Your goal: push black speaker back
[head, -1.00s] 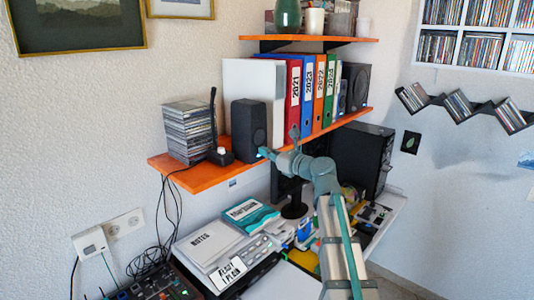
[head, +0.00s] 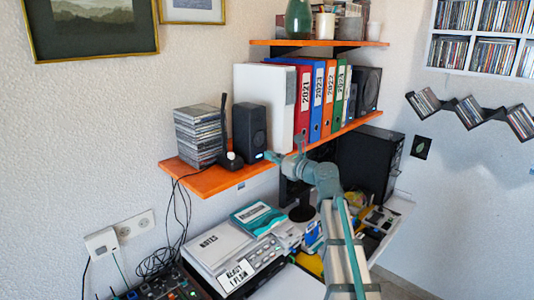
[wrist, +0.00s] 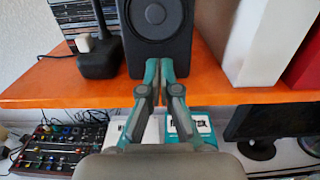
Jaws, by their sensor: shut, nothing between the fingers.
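The black speaker (head: 249,130) stands upright on the orange shelf (head: 215,183), between a black antenna device and a white box file. In the wrist view the speaker (wrist: 157,30) is straight ahead, its round cone facing me. My gripper (head: 268,156) is shut and empty at the speaker's lower front. In the wrist view its closed fingertips (wrist: 160,68) meet the low front face and appear to touch it. Bare shelf shows in front of the speaker's base.
The antenna device (head: 231,160) and CD stack (head: 198,135) stand close left. The white box file (head: 264,105) and coloured binders (head: 318,100) stand to the right. A second dark speaker (head: 367,90) is at the far end. Below are a monitor and a crowded desk.

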